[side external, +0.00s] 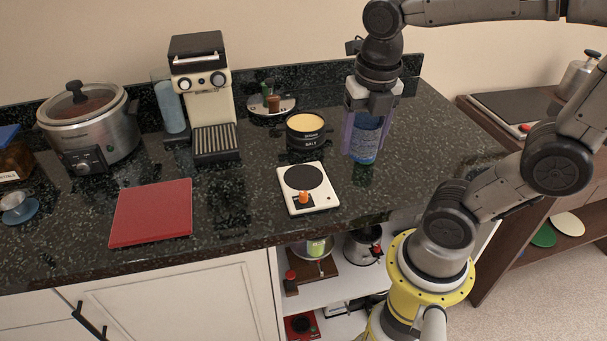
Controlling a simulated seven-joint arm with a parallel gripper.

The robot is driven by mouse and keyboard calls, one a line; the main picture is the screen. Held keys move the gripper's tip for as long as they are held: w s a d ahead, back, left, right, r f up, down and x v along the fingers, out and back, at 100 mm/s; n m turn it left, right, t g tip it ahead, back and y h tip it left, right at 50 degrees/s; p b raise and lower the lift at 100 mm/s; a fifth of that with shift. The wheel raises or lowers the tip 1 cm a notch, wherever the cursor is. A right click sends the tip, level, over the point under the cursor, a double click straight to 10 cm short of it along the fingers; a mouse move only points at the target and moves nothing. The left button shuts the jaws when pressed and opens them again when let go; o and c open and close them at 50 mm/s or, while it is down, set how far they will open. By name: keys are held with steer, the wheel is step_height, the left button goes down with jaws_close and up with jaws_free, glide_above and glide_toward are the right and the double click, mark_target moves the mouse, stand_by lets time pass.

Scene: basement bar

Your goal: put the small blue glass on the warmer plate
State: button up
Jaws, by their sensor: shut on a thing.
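My gripper (366,130) points straight down at the right part of the dark counter. It is shut on the small blue glass (365,149), with one finger on each side of it. The glass is upright and see-through blue; the fingers hide parts of its sides. I cannot tell whether its base touches the counter or is slightly above it. The warmer plate (320,201) is a white slab with a round black plate and an orange knob. It lies to the left of my gripper and nearer the counter's front edge, and nothing stands on it.
A salt tin (305,132) stands behind the warmer plate. A coffee machine (205,95), slow cooker (90,125) and red board (151,212) are further left. A round tray (285,105) with small items is at the back. Bare counter lies between glass and warmer.

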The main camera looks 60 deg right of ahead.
steer(key=w+d+f, duration=0.1)
steer(key=w+f, duration=0.3)
steer(key=w, duration=0.4)
glide_above(302, 175)
steer(key=s, duration=0.1)
step_height(302, 175, down, 5)
steer(key=shift+a+f, duration=0.15)
steer(key=shift+w+f, duration=0.15)
steer(key=shift+f, duration=0.8)
steer(key=shift+w+f, duration=0.15)
steer(key=shift+f, duration=0.75)
steer(key=o, duration=1.5)
steer(key=shift+f, duration=0.15)
steer(key=shift+c, duration=0.2)
